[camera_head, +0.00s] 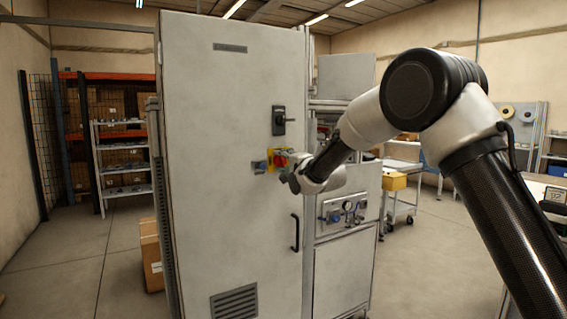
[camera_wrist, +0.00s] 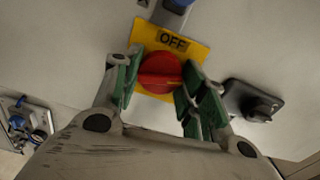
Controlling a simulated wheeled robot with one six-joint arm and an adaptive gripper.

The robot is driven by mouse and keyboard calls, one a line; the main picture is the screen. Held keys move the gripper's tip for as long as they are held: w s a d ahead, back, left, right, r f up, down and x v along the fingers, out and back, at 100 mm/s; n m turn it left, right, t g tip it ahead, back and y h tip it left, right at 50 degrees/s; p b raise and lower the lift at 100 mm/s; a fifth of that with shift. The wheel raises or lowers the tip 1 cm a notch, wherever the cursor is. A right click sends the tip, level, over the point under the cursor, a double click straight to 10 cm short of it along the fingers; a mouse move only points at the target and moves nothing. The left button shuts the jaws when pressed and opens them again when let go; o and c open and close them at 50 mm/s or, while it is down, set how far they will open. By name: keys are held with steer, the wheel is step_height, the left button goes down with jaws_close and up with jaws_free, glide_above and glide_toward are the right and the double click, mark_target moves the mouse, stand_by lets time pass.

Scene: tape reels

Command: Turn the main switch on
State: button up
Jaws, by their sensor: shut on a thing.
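The main switch is a red rotary knob (camera_wrist: 160,72) on a yellow plate (camera_wrist: 198,50) marked OFF in the wrist view. In the head view, the red knob (camera_head: 281,159) sits on the front of a tall grey cabinet (camera_head: 225,90), partly hidden by my gripper. My gripper (camera_wrist: 163,76) is shut on the knob, with a green-padded finger on each side of it. In the head view, my gripper (camera_head: 288,173) reaches the cabinet from the right. The knob's exact angle is hard to tell.
A black latch (camera_head: 278,120) is above the switch and a blue fitting (camera_head: 259,166) beside it. A black door handle (camera_head: 295,232) is lower down. A gauge panel (camera_head: 343,213) stands right of the cabinet. A cardboard box (camera_head: 150,250) is on the floor at left.

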steer(key=shift+f+m, duration=0.1)
steer(key=shift+m, duration=1.5)
steer(key=o, duration=1)
steer(key=v, duration=1.2)
